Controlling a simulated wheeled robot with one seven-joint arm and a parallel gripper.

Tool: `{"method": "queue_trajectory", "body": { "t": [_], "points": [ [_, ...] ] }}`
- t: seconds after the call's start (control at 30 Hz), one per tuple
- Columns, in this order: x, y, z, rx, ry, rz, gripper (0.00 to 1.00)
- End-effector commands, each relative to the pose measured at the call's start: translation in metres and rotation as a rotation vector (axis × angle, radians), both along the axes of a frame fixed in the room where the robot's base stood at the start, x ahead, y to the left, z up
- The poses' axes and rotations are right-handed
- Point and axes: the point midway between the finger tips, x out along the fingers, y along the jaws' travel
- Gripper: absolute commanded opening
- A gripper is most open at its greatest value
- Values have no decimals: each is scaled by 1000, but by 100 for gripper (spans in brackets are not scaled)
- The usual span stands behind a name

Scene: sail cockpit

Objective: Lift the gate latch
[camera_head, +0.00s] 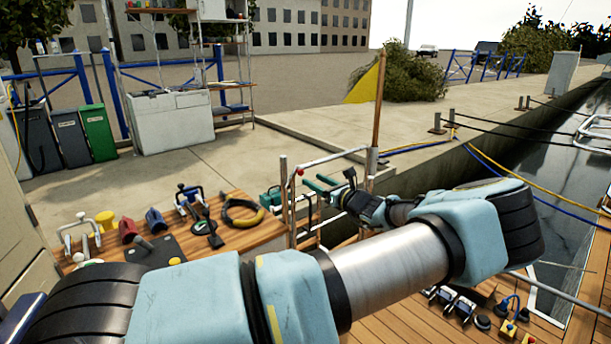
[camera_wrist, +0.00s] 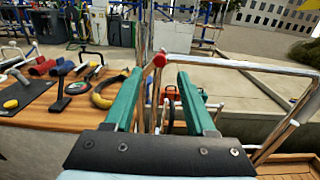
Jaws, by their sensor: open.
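My gripper (camera_head: 311,180) has two green fingers and is open and empty. In the wrist view, the fingers of my gripper (camera_wrist: 159,76) stand apart. A small red knob (camera_wrist: 159,60) shows between and just beyond their tips, on top of a pale upright piece. It looks like the latch handle, but I cannot be sure. It also shows as a red knob (camera_head: 300,172) in the head view, just left of the fingertips. The gate's metal rail (camera_head: 330,158) runs behind my gripper to a post; the rail (camera_wrist: 255,66) crosses the right of the wrist view. I cannot tell contact.
A wooden bench (camera_head: 235,238) at left holds several tools, including a black and yellow coil (camera_head: 243,213). A wooden pole with a yellow flag (camera_head: 366,85) stands behind the gate. Wooden deck (camera_head: 385,315) with fittings lies below my arm. Water is at right.

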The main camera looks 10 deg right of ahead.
Motion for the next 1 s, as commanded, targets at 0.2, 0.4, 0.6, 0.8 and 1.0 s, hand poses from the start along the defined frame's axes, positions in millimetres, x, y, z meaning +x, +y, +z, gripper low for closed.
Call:
{"method": "queue_trajectory", "body": {
  "t": [0.2, 0.4, 0.6, 0.8, 1.0],
  "points": [
    [32, 15, 1, 0, 0, 1, 56],
    [45, 21, 0, 0, 1, 0, 56],
    [46, 21, 0, -1, 0, 0, 56],
    [46, 22, 0, -2, 1, 0, 43],
    [46, 22, 0, -2, 1, 0, 21]
  ]
}}
